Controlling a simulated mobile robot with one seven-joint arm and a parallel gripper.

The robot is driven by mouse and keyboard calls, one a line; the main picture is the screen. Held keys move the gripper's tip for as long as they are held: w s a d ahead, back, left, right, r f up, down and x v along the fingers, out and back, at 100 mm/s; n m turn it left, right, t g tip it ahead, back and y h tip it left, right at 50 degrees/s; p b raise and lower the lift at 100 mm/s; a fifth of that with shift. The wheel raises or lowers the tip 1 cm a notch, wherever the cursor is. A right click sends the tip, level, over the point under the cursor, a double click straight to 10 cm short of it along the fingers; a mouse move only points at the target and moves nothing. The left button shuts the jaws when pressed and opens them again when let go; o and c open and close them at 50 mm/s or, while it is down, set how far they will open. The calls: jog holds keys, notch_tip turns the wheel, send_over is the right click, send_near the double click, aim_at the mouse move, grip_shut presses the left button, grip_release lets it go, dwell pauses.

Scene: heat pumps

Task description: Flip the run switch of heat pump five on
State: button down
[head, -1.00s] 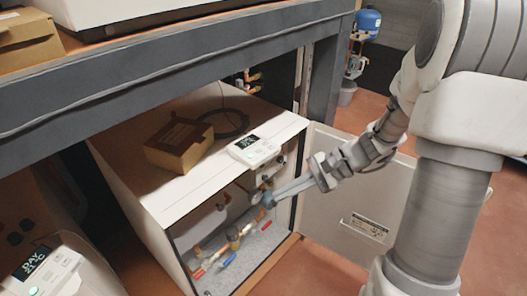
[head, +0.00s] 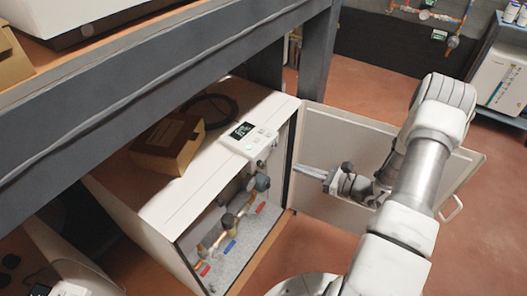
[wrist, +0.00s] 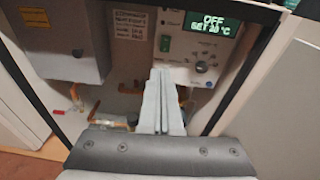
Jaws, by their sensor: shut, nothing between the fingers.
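The heat pump is a white cabinet (head: 150,195) with its front open and its door (head: 340,135) swung out to the right. I cannot read its number. In the wrist view, a control panel (wrist: 195,50) inside carries a green display (wrist: 212,25) reading OFF, SET 20 °C, with a round knob (wrist: 201,66) below it. My gripper (head: 303,171) is shut and empty in front of the door's inner face. In the wrist view its fingertips (wrist: 163,73) overlap the panel's lower left and hide part of it.
Pipes with red and blue handles (head: 230,245) fill the cabinet's lower part. A dark beam (head: 150,70) runs above. Another white unit (head: 70,288) is at lower left. Floor is clear at right.

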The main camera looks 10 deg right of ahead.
jog(key=shift+w+d+f+m+t, duration=0.15)
jog(key=shift+d+f+m+t, duration=0.15)
jog(key=shift+f, duration=0.15)
jog(key=b+x, duration=0.2)
jog(key=x, duration=1.2)
jog(key=shift+b, duration=0.4)
jog(key=shift+f, duration=0.15)
